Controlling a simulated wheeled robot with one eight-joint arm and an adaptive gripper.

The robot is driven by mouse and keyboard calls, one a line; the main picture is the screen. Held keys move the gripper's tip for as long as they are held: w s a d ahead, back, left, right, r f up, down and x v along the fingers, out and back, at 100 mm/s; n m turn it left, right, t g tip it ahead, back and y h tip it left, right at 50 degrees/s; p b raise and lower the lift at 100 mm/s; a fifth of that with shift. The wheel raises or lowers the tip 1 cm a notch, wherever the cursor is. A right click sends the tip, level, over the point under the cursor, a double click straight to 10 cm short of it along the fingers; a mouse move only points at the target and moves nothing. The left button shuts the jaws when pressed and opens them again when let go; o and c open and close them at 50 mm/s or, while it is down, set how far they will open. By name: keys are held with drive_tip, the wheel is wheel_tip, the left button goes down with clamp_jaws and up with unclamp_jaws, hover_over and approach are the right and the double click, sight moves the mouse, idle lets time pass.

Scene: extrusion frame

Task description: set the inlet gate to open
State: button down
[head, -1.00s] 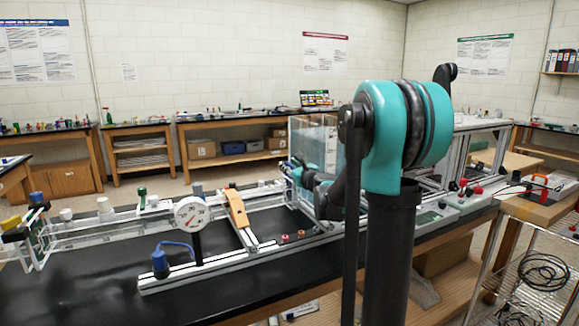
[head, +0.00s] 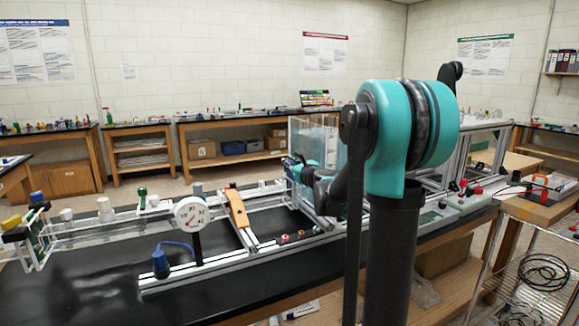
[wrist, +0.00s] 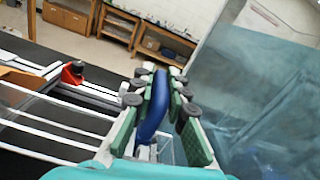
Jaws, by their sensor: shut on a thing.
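A long blue handle (wrist: 155,106) stands between the green-padded fingers of my gripper (wrist: 161,88) in the wrist view. The fingers are shut on it. A clear-walled tank (wrist: 240,85) fills the right of that view, beside the fingers. In the head view my gripper (head: 297,168) is small and low against the front of the tank (head: 318,138), and the blue handle cannot be made out there. No label for the inlet gate is readable, so I cannot tell its setting.
A red knob with a black top (wrist: 72,72) sits on the white frame left of my gripper. My arm hides part of the bench.

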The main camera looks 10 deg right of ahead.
drive_tip(key=shift+d+r, duration=0.1)
drive_tip(key=shift+r, duration=1.7)
drive_tip(key=c, duration=1.5)
unclamp_jaws()
drive_tip(key=shift+c, duration=0.2)
drive_tip(key=shift+s, duration=0.1)
drive_tip(key=v, duration=1.1)
drive_tip(key=shift+s, duration=0.35)
drive_tip(key=shift+d, duration=0.1)
